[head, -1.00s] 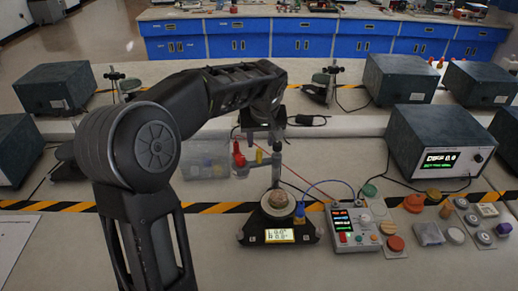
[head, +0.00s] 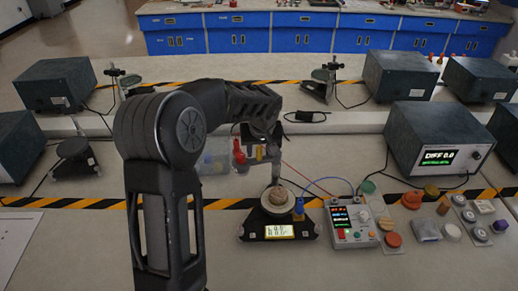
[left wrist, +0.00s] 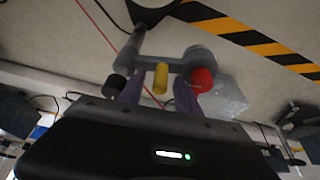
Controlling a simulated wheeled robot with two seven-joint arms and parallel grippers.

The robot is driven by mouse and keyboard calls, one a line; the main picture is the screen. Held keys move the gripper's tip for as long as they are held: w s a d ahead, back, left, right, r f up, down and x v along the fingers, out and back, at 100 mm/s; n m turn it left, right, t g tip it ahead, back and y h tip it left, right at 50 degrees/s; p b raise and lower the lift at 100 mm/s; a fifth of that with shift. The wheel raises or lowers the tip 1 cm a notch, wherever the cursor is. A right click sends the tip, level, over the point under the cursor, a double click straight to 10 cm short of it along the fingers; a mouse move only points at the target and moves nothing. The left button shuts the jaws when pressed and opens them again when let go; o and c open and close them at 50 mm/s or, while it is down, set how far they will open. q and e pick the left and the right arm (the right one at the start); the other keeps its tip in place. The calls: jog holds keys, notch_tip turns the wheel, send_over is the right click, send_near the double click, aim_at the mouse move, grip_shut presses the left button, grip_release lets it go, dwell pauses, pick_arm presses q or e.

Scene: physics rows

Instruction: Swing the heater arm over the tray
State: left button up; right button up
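The heater arm (head: 250,160) is a grey bar reaching left from an upright post behind the tray; it also shows in the left wrist view (left wrist: 170,66). It carries a red knob (head: 238,150), a yellow peg (head: 259,154) and a black knob. The round tray (head: 264,208) sits on a black base with a lit display and holds a brown lump. The bar lies behind and left of it, not over it. My left gripper (left wrist: 158,92) has its purple-grey fingers apart at the bar, on either side of the yellow peg; I cannot tell whether they touch. My right gripper is out of view.
A control box (head: 352,224) with wires and several coloured knobs stands right of the tray. A clear bin (head: 212,160) is left of the heater arm. A dark instrument (head: 436,140) stands at the right. Bench in front of the tray is clear.

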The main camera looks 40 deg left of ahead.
pick_arm(q)
jog(key=shift+c, duration=0.3)
grip_shut()
dwell(1.0)
